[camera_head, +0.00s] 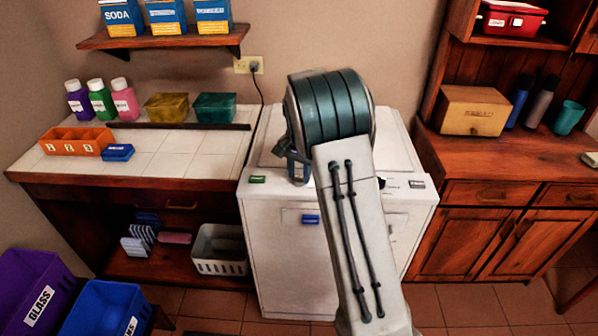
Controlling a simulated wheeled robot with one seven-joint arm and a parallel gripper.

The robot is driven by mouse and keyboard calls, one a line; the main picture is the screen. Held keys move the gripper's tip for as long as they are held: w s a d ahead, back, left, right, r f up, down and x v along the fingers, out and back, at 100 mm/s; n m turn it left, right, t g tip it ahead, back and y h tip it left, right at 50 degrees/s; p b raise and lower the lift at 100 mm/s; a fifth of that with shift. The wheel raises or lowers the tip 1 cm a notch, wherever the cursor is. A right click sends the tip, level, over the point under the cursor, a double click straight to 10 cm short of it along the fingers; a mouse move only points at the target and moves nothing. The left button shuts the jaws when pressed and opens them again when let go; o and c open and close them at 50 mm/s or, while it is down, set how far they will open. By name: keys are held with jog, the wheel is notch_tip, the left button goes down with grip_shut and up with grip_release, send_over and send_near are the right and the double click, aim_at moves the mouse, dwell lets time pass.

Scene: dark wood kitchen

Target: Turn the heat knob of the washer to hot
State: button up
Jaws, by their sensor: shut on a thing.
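The white washer (270,240) stands in the middle against the back wall. Its control strip runs along the front top edge, with a green label (257,179) at the left and a dark label (417,184) at the right. A small dark part (382,183), perhaps a knob, shows just right of my arm. My gripper (298,176) points down at the strip, left of my arm. It is shut on a part of the strip, seemingly the heat knob, which the fingers hide. The knob's setting cannot be read. My arm hides the middle of the strip.
A tiled counter (190,150) at the left holds bottles, boxes and an orange tray (76,141). A wooden cabinet (480,240) stands close on the washer's right. A white basket (219,250) sits low at the left. Purple and blue bins (105,308) stand at the front left.

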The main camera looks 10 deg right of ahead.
aim_at(299, 176)
jog(key=shift+r+m, duration=0.1)
jog(key=shift+m, duration=0.3)
jog(key=o, duration=1)
notch_tip(299, 176, up, 14)
jog(key=shift+f+b, duration=0.1)
jog(key=shift+b, duration=0.2)
